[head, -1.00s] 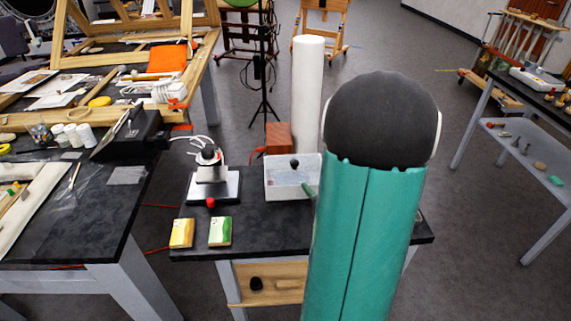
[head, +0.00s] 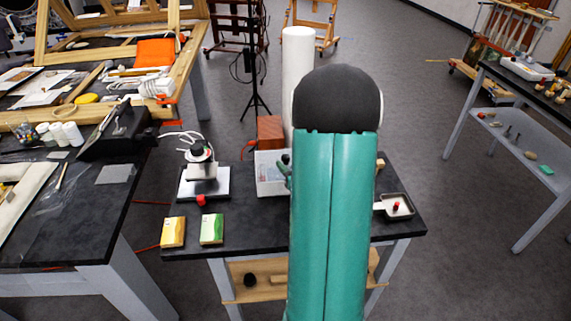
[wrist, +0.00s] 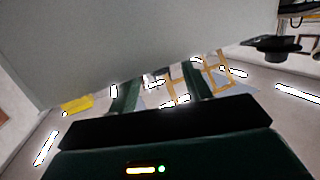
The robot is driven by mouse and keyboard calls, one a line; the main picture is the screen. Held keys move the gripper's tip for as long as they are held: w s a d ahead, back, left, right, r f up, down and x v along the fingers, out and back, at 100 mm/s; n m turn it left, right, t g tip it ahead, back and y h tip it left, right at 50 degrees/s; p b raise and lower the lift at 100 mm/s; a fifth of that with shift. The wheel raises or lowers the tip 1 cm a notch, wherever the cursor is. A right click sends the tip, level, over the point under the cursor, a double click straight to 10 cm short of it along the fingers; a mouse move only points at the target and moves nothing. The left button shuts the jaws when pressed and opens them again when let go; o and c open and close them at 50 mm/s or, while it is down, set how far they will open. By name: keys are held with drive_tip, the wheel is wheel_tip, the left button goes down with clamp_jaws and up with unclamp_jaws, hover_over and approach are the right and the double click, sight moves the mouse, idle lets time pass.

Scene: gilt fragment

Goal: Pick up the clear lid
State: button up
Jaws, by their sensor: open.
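The clear lid (head: 268,168) appears as a pale, see-through top on a shallow box on the dark table in the head view. Its right part and most of its dark knob (head: 285,159) are hidden behind my arm. A green part of my gripper shows just left of the arm, over the box's right side. In the wrist view the two green fingers of my gripper (wrist: 160,75) are apart, with nothing held between them. A large pale surface (wrist: 110,45) fills the top of that view; I cannot tell whether it is the lid.
A white-based instrument (head: 204,182) stands left of the box. Yellow (head: 173,232) and green (head: 212,229) packs lie in front. A brick-red block (head: 270,130) and white roll (head: 298,80) stand behind. A small tray (head: 397,206) is at right.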

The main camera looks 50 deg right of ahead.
sight(288, 160)
drive_tip(key=x, duration=0.4)
drive_tip(key=shift+s, duration=0.1)
drive_tip(key=shift+c, duration=0.2)
drive_tip(key=c, duration=1)
drive_tip(key=shift+r, duration=0.15)
